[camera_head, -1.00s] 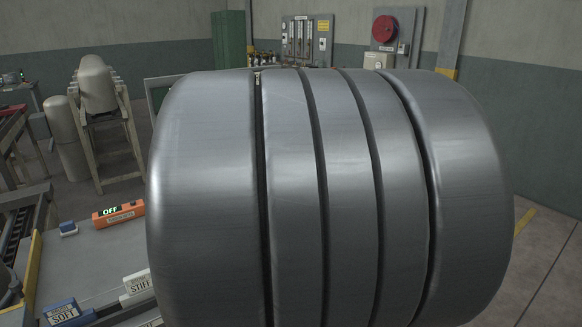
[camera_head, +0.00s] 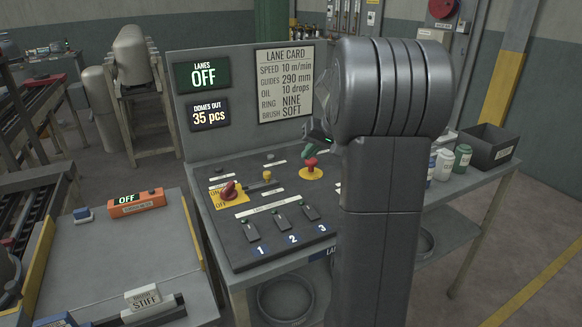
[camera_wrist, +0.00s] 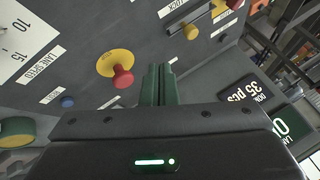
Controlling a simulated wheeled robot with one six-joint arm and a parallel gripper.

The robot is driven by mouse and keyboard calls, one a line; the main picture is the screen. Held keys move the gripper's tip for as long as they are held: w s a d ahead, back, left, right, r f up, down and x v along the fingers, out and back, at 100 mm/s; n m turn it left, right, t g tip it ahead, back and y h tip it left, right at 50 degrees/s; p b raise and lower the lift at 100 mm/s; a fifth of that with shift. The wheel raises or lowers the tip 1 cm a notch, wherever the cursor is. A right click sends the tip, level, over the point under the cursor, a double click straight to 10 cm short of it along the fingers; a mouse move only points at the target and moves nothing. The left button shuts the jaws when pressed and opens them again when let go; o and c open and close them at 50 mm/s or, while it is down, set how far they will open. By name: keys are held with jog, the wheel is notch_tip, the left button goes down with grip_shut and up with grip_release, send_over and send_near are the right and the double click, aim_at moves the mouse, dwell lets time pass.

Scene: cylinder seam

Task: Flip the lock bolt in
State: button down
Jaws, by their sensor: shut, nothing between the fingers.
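The lock bolt has a yellow knob (camera_wrist: 191,31) on a dark bar beside a LOCK label, at the top of the wrist view. It also shows as a small yellow knob (camera_head: 267,175) on the sloped panel in the head view, right of the red switch handle (camera_head: 229,190) on its yellow ON/OFF plate. My gripper (camera_wrist: 160,72) has its green fingers together with nothing between them. In the head view my gripper (camera_head: 306,152) is above the panel, near the red mushroom button and apart from the bolt knob. The knob is not touched.
The red mushroom button (camera_head: 311,163) stands up from a yellow disc close to my fingers. Several dark levers (camera_head: 281,221) line the panel's front, numbered below. The upright board (camera_head: 240,95) behind reads LANES OFF. Jars (camera_head: 462,160) and a dark bin (camera_head: 487,147) stand right.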

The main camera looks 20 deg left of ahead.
aim_at(267, 179)
jog(key=shift+s, duration=0.1)
jog(key=x, duration=1)
jog(key=shift+a+f+p, duration=0.1)
jog(key=shift+p, duration=0.25)
jog(key=shift+s+a+p, duration=0.15)
jog(key=shift+s+a, duration=0.1)
jog(key=shift+a, duration=0.3)
jog(key=shift+s+a+p, duration=0.15)
jog(key=shift+s+a, duration=0.05)
jog(key=shift+a, duration=0.4)
jog(key=shift+s+a, duration=0.25)
jog(key=shift+a, duration=0.35)
